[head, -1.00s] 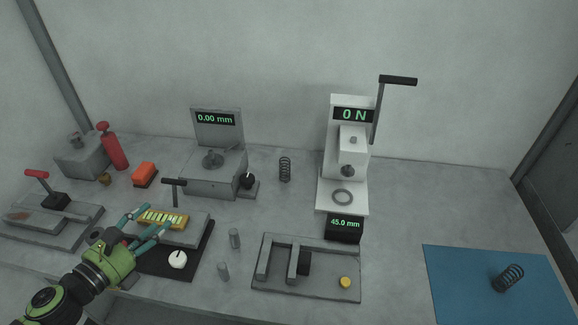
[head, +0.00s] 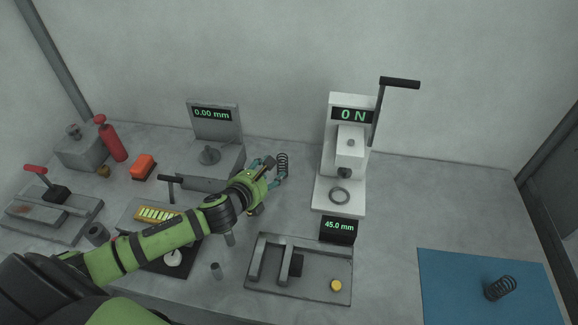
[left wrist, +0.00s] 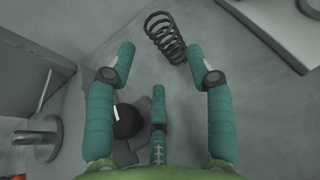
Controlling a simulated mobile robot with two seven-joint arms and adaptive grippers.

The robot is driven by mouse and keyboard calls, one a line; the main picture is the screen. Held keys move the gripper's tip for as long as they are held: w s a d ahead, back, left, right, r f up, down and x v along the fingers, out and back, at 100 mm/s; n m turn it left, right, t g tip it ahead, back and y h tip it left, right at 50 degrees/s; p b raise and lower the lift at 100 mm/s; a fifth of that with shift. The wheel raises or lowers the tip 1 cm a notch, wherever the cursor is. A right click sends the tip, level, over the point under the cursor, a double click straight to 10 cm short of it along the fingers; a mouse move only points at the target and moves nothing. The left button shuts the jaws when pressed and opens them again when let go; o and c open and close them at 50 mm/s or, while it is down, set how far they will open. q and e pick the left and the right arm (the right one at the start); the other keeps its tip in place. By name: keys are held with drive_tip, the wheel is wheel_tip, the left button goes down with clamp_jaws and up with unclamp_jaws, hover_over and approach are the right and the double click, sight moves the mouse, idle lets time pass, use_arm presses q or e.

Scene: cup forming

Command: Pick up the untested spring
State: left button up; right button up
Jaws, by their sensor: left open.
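A dark coil spring (head: 282,165) stands upright on the bench between the 0.00 mm gauge and the force tester. In the left wrist view this spring (left wrist: 165,37) lies just beyond the fingertips, between them and slightly to the right. My left gripper (head: 272,171) is open and empty, with its teal fingers close to the spring; the left wrist view also shows the open fingers (left wrist: 160,65). A second dark spring (head: 500,288) lies on the blue mat (head: 450,300) at the right. No label shows which spring is untested. My right gripper is not in view.
The gauge (head: 212,160) stands left of the gripper, its black knob (left wrist: 127,121) under the fingers in the left wrist view. The force tester (head: 338,185), reading 0 N, stands to the right. A grey slotted fixture (head: 270,285) lies in front. Bench right of the tester is clear.

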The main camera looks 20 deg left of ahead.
sight(280, 163)
use_arm(q)
drive_tip(key=shift+x, duration=0.95)
drive_tip(key=x, duration=0.4)
drive_tip(key=shift+d+r+p, duration=0.1)
drive_tip(key=shift+d+p, duration=0.05)
drive_tip(key=shift+p, duration=0.25)
drive_tip(key=shift+w+f, duration=0.3)
drive_tip(key=shift+w, duration=0.2)
drive_tip(key=shift+s+r, duration=0.1)
drive_tip(key=c, duration=0.6)
drive_tip(key=shift+c, duration=0.2)
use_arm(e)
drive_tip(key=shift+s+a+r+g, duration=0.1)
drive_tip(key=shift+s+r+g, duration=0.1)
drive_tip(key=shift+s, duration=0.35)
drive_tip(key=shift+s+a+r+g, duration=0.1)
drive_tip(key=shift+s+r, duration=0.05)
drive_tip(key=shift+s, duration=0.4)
